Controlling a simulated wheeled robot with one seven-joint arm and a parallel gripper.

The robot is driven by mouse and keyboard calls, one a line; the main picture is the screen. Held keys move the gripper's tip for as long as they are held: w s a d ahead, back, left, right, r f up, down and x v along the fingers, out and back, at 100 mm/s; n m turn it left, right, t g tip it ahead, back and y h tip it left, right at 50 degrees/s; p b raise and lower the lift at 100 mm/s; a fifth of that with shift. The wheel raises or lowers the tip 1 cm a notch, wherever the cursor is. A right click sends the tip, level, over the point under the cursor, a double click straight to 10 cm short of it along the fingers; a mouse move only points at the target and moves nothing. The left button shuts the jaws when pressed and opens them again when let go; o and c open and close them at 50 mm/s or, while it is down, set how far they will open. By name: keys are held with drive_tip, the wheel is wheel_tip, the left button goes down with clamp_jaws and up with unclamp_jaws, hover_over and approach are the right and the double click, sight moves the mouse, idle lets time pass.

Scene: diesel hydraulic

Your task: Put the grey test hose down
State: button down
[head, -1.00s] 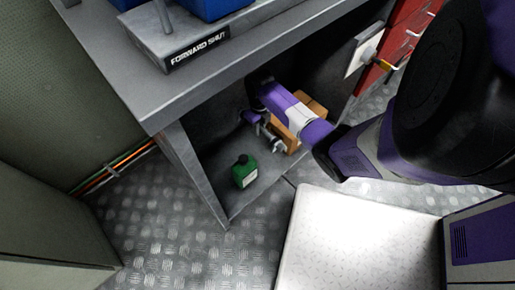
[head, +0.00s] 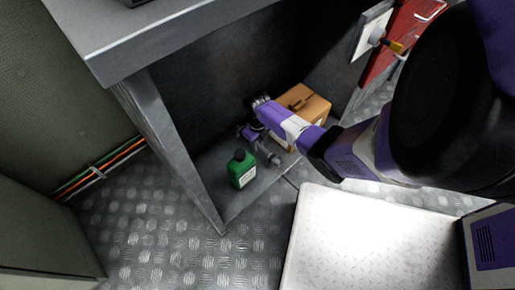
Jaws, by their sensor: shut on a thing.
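My gripper (head: 262,148) is low inside the open space under the grey bench, at the end of my bent purple and white arm. It is small in the picture and partly hidden by my own wrist. It is shut on a small grey piece (head: 273,158), which I take for the grey test hose. Most of the hose's length cannot be made out. The piece is close above the bench's lower shelf (head: 262,186), between a green bottle and a cardboard box. I cannot tell whether it touches the shelf.
The green bottle (head: 241,169) stands just left of my gripper. The brown cardboard box (head: 303,104) is behind and right of it. The bench's side panel (head: 172,150) bounds the left, and a red panel (head: 393,45) with hooks is at upper right.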

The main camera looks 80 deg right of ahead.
drive_tip(key=shift+f, duration=0.6)
drive_tip(key=shift+r, duration=0.1)
drive_tip(key=c, duration=1.3)
unclamp_jaws()
drive_tip(key=shift+f, duration=0.2)
wheel_tip(320, 180, up, 12)
drive_tip(key=p, duration=0.8)
drive_tip(key=shift+r, duration=0.2)
